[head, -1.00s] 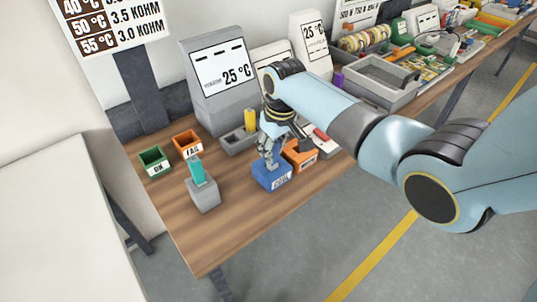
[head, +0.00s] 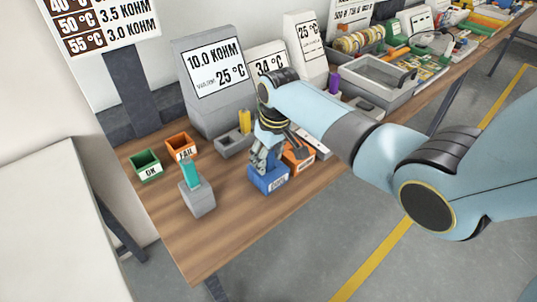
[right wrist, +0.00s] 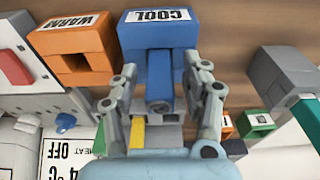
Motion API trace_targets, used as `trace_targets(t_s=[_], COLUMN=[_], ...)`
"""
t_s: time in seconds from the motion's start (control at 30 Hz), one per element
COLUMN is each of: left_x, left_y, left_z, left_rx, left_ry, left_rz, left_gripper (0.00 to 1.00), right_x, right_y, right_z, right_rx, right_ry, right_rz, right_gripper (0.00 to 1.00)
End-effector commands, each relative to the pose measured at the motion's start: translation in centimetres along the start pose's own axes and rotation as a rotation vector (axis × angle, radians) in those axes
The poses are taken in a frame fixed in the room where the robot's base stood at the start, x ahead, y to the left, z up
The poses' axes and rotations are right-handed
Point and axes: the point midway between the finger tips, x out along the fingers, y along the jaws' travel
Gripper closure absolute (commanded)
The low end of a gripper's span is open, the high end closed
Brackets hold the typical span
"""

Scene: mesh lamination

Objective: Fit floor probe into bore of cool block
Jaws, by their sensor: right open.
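The blue cool block (head: 263,182), labelled COOL, stands on the bench and shows close at the top of the right wrist view (right wrist: 158,38). A blue cylinder (right wrist: 159,85), seen nearly end-on with a dark end, appears to stand in the block; I take it as the floor probe. The bore and the depth of the cylinder are hidden. My right gripper (head: 266,160) is just above the block. In the right wrist view its fingers (right wrist: 160,74) are open on either side of the cylinder, with gaps. My left gripper is not in view.
The orange WARM block (head: 298,157) is right beside the cool block. A grey block (head: 199,201) with a teal piece (head: 190,174) stands left. Green OK (head: 146,165) and orange FAIL (head: 181,146) bins stand behind it. A display (head: 214,80) reads 10.0 KOHM, 25 °C. The front bench is clear.

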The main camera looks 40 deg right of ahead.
Motion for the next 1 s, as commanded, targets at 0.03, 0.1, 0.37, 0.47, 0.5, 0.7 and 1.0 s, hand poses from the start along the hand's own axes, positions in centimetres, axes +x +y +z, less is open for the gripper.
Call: trace_targets(t_s=[0.03,0.1,0.37,0.47,0.5,0.7,1.0], left_x=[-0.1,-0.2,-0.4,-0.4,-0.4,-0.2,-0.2], left_y=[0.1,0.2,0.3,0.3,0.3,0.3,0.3], left_z=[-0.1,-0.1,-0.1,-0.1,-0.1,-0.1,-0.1], left_rx=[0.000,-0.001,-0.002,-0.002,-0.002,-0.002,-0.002], left_ry=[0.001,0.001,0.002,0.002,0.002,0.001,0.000], left_rz=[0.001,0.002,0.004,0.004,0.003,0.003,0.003], left_gripper=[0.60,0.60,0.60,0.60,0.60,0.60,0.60], right_x=[-0.2,-0.7,-5.8,-8.1,-8.9,-11.7,-12.4], right_y=[0.0,0.0,0.1,0.1,0.1,0.1,0.0], right_z=[0.0,-0.1,-0.2,-0.2,-0.2,-0.1,-0.1], right_rx=[0.000,0.000,-0.001,0.000,0.000,0.000,0.001], right_ry=[0.000,0.000,0.004,0.005,0.004,0.001,0.000], right_rz=[0.000,0.000,0.001,0.001,0.001,0.000,0.000], right_gripper=[0.52,0.52,0.52,0.52,0.52,0.52,0.52])
